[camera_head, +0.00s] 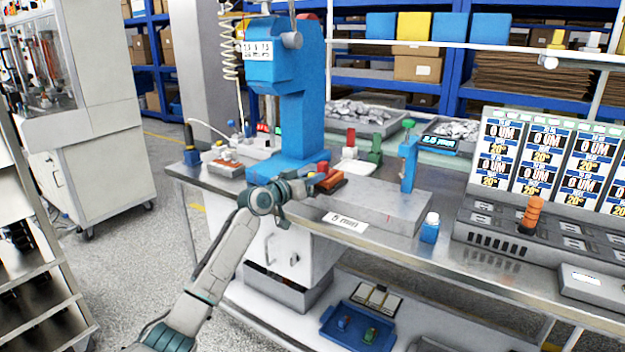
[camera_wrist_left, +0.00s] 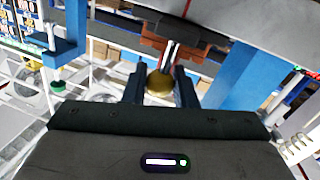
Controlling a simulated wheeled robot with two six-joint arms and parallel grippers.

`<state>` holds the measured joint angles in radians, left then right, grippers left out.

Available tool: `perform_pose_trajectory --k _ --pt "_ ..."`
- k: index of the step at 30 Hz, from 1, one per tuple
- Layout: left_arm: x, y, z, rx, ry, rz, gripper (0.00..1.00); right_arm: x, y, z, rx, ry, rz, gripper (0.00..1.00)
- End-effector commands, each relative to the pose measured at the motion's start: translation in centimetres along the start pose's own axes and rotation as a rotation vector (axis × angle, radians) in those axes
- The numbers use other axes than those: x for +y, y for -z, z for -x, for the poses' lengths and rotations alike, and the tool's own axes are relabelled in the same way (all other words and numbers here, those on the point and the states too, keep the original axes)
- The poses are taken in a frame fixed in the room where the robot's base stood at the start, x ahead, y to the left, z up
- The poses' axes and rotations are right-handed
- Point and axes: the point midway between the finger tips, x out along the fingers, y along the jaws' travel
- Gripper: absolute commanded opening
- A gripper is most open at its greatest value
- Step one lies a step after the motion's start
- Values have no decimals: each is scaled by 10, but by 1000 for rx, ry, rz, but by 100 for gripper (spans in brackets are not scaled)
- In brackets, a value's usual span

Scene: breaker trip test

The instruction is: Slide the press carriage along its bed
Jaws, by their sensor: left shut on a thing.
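The press carriage (camera_head: 331,185) is a small orange-red block at the left end of the grey bed (camera_head: 385,207), beside the foot of the blue press (camera_head: 300,125). My left gripper (camera_head: 312,186) reaches it from the left. In the left wrist view, the fingers of my left gripper (camera_wrist_left: 160,88) are closed around a brass-coloured round knob (camera_wrist_left: 159,84). The red-brown carriage (camera_wrist_left: 180,40) shows just beyond the knob. The gripper partly hides the carriage in the head view. My right gripper is not in view.
A blue upright post with a green top (camera_head: 409,158) stands on the bed. A grey console (camera_head: 500,232) is farther right. The bed between carriage and post looks clear.

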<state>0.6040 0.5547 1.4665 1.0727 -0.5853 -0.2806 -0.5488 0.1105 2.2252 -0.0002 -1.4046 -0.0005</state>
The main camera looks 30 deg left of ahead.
Motion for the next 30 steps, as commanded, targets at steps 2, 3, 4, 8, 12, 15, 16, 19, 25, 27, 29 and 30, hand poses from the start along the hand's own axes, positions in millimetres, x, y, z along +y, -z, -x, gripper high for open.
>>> perform_pose_trajectory --k 2,3,4,8,12,15,16,19,25,27,29,30 --pt "0 0 0 -1 0 0 0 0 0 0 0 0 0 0" --pt "0 0 0 -1 0 0 29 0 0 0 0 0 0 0" --pt "0 0 0 -1 0 0 35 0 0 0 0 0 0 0" --pt "0 0 0 -1 0 0 44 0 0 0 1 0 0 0" --pt "0 0 0 -1 0 0 44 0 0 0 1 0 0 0" --pt "0 0 2 -1 1 -1 44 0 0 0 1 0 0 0" --pt "-1 0 3 -1 1 -1 44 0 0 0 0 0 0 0" --pt "-2 -1 14 -2 2 -4 44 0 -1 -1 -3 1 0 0" --pt "-2 -2 52 -5 3 -8 44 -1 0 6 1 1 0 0" --pt "-2 -2 65 -5 3 -8 44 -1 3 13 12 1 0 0" --pt "-2 -2 75 -4 3 -7 44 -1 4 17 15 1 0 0" --pt "-1 -2 81 -5 1 -6 44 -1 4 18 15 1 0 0"
